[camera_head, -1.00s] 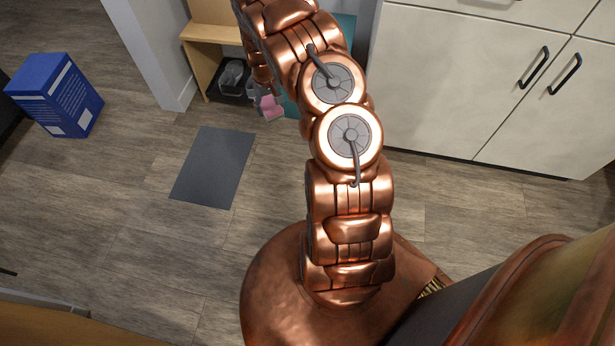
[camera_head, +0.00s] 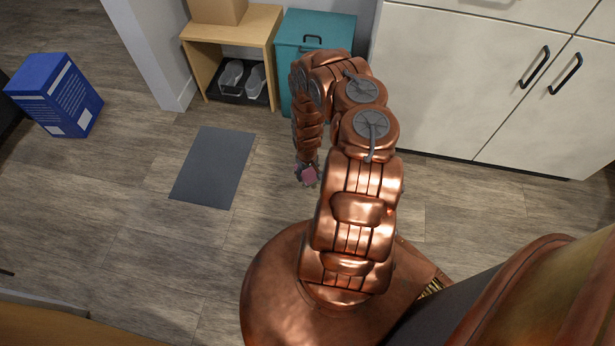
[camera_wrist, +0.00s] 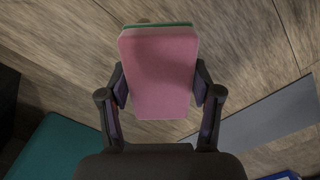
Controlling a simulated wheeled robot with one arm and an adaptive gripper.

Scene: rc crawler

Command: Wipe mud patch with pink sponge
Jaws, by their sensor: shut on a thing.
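The pink sponge (camera_wrist: 160,75) with a green layer on its far side fills the middle of the wrist view. My gripper (camera_wrist: 161,92) is shut on it, with one finger at each side. In the head view the sponge (camera_head: 309,177) shows as a small pink block at the end of my gripper (camera_head: 304,168), which hangs over the wood floor to the right of the grey mat. I cannot make out a mud patch in either view; my arm and the sponge hide part of the floor.
A grey mat (camera_head: 212,168) lies on the floor, with a blue box (camera_head: 55,95) to its left. A wooden bench (camera_head: 232,28) with shoes below and a teal cabinet (camera_head: 300,40) stand behind. White cupboards (camera_head: 470,85) line the right. Floor around the mat is clear.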

